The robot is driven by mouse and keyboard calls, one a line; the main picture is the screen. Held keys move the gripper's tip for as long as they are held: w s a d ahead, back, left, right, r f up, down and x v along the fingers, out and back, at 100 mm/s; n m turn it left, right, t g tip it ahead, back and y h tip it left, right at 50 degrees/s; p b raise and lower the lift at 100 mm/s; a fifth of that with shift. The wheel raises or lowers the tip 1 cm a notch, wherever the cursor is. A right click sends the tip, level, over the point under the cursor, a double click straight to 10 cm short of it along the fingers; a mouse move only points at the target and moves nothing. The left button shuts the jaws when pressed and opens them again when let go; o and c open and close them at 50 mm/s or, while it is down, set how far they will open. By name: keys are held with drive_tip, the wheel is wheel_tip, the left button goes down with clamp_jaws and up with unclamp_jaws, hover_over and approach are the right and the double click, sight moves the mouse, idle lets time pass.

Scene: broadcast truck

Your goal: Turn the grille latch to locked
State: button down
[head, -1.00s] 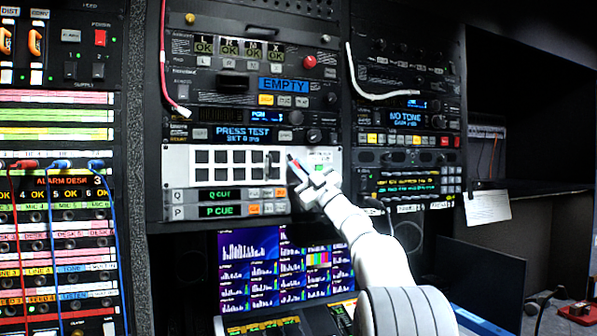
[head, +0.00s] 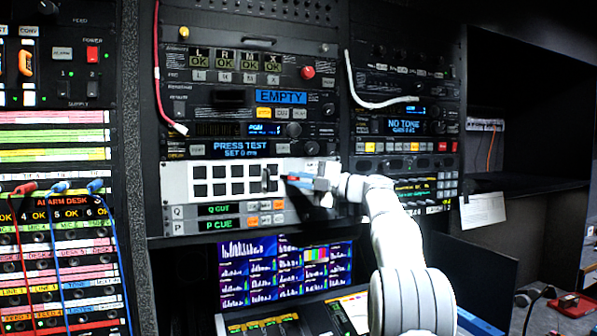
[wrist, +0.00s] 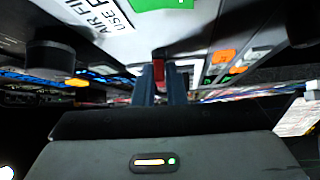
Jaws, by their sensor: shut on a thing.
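The white grille panel (head: 176,185) with dark square openings sits in the middle of the rack in the head view. A dark upright handle (head: 268,180) stands on its right half. My gripper (head: 292,179) reaches in from the right, just right of that handle. In the wrist view my gripper (wrist: 160,88) has its fingers shut on a small red latch (wrist: 159,70). The latch shows as a red strip between the fingers; most of it is hidden. A green label (wrist: 160,4) and printed text on the white panel lie close beyond the fingertips.
Rack units with buttons and an EMPTY display (head: 281,96) are above the panel. Q CUE and P CUE rows (head: 215,209) lie just below, with monitors (head: 285,272) under them. A black round knob (wrist: 52,58) juts out left of the fingers in the wrist view.

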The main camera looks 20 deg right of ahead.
drive_tip(key=shift+n+g+h+p, duration=0.35)
drive_tip(key=shift+n+g+h, duration=0.05)
drive_tip(key=shift+n, duration=0.2)
drive_tip(key=c, duration=1.5)
unclamp_jaws()
drive_tip(key=b+v, duration=0.2)
drive_tip(key=v, duration=0.5)
drive_tip(key=shift+s+d, duration=0.25)
drive_tip(key=shift+r, duration=0.15)
